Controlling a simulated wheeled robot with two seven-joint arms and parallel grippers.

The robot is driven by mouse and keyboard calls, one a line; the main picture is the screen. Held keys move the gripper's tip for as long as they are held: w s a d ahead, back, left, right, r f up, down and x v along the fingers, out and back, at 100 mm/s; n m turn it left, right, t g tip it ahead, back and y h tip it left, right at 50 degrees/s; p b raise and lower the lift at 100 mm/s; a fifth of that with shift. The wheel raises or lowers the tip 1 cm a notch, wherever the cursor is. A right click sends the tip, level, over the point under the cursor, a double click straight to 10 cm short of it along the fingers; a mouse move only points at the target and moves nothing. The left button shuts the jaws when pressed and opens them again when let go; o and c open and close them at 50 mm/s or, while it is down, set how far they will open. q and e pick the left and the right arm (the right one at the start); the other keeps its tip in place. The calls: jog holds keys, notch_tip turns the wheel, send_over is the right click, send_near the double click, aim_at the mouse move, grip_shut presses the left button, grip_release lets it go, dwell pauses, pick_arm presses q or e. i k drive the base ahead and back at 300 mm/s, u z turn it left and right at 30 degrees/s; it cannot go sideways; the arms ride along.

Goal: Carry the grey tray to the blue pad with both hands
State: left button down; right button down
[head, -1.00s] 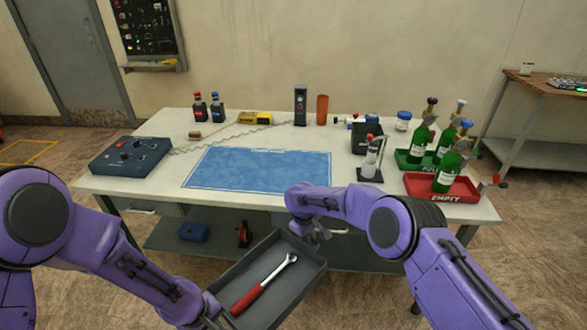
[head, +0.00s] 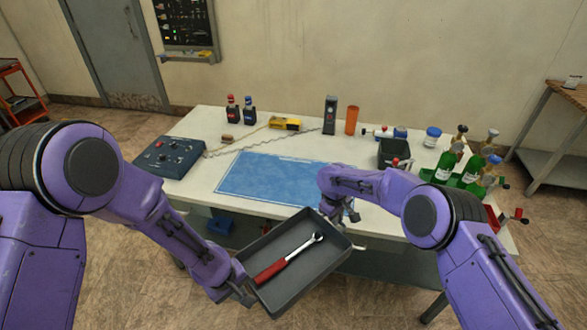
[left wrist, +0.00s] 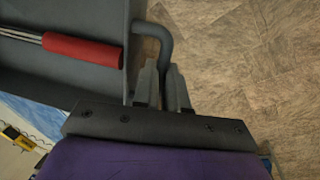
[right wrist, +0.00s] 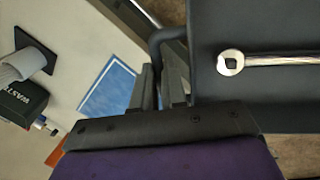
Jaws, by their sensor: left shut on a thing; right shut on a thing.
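The grey tray (head: 322,268) hangs in the air in front of the table, with a red-handled wrench (head: 290,258) lying in it. My left gripper (head: 243,292) is shut on the tray's handle at the left end; the left wrist view shows its fingers (left wrist: 163,88) around the grey handle (left wrist: 160,38). My right gripper (head: 345,214) is at the far right end; the right wrist view shows its fingers (right wrist: 160,85) shut on the other handle (right wrist: 158,42). The blue pad (head: 265,178) lies flat and bare on the table, beyond the tray.
The white table (head: 190,125) carries a dark control box (head: 168,157) at left, two small bottles, a yellow device (head: 285,123) and an orange cup (head: 352,120) behind the pad. Green bottles (head: 446,167) and a black bin (head: 394,153) stand at right.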

aim_at(289, 178)
jog(key=u, duration=0.05)
jog(key=i, duration=1.35)
